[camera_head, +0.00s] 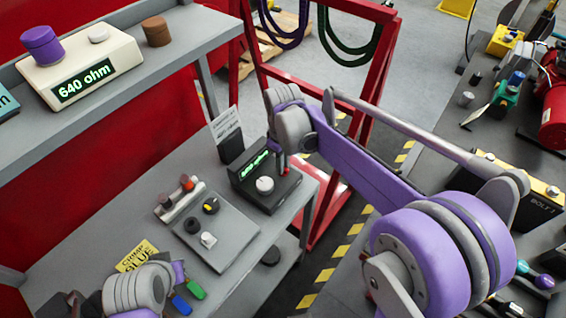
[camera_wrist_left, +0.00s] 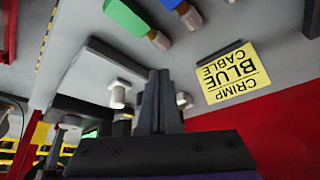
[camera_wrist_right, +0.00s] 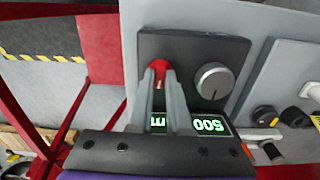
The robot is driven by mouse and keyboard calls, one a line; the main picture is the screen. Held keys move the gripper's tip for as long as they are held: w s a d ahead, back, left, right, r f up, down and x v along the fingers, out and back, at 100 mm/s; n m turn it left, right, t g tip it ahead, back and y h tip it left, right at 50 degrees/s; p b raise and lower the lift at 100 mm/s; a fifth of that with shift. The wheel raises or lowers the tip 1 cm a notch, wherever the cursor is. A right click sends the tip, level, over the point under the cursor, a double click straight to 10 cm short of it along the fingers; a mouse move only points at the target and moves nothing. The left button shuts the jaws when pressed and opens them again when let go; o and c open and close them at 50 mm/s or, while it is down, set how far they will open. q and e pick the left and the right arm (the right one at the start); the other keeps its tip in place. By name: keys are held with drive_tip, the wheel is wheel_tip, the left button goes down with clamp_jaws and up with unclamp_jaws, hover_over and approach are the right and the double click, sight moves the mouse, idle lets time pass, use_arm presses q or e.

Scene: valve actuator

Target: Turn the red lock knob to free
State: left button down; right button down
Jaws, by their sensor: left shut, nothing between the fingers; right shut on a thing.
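The red lock knob (camera_wrist_right: 160,68) shows at the fingertips of my right gripper (camera_wrist_right: 161,80) in the right wrist view. It sits on a black device (camera_wrist_right: 185,45) beside a silver knob (camera_wrist_right: 213,80). My right gripper is shut on the red knob, and the fingers hide part of it and of the green-lit display (camera_wrist_right: 208,124). In the head view the black device (camera_head: 262,192) stands at the table's far right corner, with my right arm reaching over it. My left gripper (camera_wrist_left: 160,85) is shut and empty in the left wrist view.
A grey panel (camera_head: 220,236) with small knobs lies left of the black device. A yellow "CRIMP BLUE CABLE" note (camera_head: 137,254) and blue and green handles (camera_head: 188,298) are near my left arm. A shelf above holds a "640 ohm" meter (camera_head: 85,70). A red frame stands behind.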

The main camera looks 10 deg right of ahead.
drive_tip(key=c, duration=0.9)
unclamp_jaws()
drive_tip(key=shift+o, duration=0.2)
wheel_tip(320, 180, up, 11)
drive_tip(key=shift+p, duration=0.3)
drive_tip(key=shift+s+f, duration=0.1)
drive_tip(key=s+d+f+m+t, duration=0.2)
drive_tip(key=s+f, duration=0.3)
drive_tip(key=s, duration=0.5)
drive_tip(key=s+d+f+m+t, duration=0.3)
drive_tip(key=s+f+m, duration=0.2)
drive_tip(key=s, duration=0.5)
drive_tip(key=shift+s+d+f, duration=0.15)
drive_tip(key=shift+d+f, duration=0.1)
drive_tip(key=shift+f, duration=0.3)
